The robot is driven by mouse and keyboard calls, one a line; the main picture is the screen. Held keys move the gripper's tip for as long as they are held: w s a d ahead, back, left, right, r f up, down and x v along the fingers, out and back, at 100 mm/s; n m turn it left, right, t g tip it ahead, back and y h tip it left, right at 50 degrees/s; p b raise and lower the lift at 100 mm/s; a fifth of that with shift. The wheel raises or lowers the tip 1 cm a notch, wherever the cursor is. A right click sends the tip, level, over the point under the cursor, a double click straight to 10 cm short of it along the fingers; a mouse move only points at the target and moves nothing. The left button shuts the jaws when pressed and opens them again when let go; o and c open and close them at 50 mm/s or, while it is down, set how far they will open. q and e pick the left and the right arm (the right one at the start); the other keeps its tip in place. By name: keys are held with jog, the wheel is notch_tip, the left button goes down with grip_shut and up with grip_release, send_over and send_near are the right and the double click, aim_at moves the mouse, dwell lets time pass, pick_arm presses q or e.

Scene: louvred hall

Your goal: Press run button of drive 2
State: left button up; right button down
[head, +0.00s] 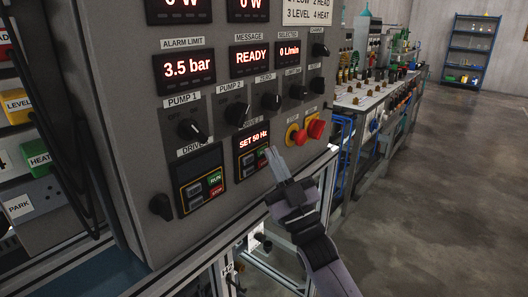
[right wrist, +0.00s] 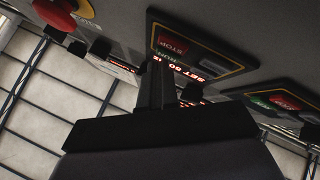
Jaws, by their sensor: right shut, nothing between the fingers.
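The drive 2 panel (head: 239,165) is on the grey cabinet front, with a lit display (head: 253,139) reading SET 50 Hz. Its run button is at the panel's right side, close to my fingertips and partly hidden. My right gripper (head: 276,158) is shut and empty, its fingers pointing up-left at the right edge of this panel. In the right wrist view the fingers (right wrist: 158,82) reach up to the panel, over the RUN lettering, with the STOP button (right wrist: 173,45) just above the tips. I cannot tell whether they touch. My left gripper is not in view.
The drive 1 panel (head: 201,180) with green RUN and red STOP is to the left. A red mushroom button (head: 316,128) and a red knob on yellow (head: 296,136) are just right of drive 2. Black knobs (head: 238,113) are above. Open floor lies at right.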

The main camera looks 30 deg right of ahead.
dwell(0.6)
jog(key=shift+s+d+p, duration=0.25)
jog(key=shift+s+p, duration=0.05)
jog(key=shift+s, duration=0.3)
jog(key=shift+s+d+p, duration=0.25)
jog(key=shift+s+d, duration=0.1)
jog(key=shift+s, duration=0.4)
jog(key=shift+s+d+p, duration=0.25)
jog(key=shift+s+d, duration=0.05)
jog(key=shift+s, duration=0.5)
jog(key=shift+s+d+p, duration=0.25)
jog(key=shift+s+d, duration=0.1)
jog(key=shift+s, duration=0.4)
jog(key=shift+f, duration=0.1)
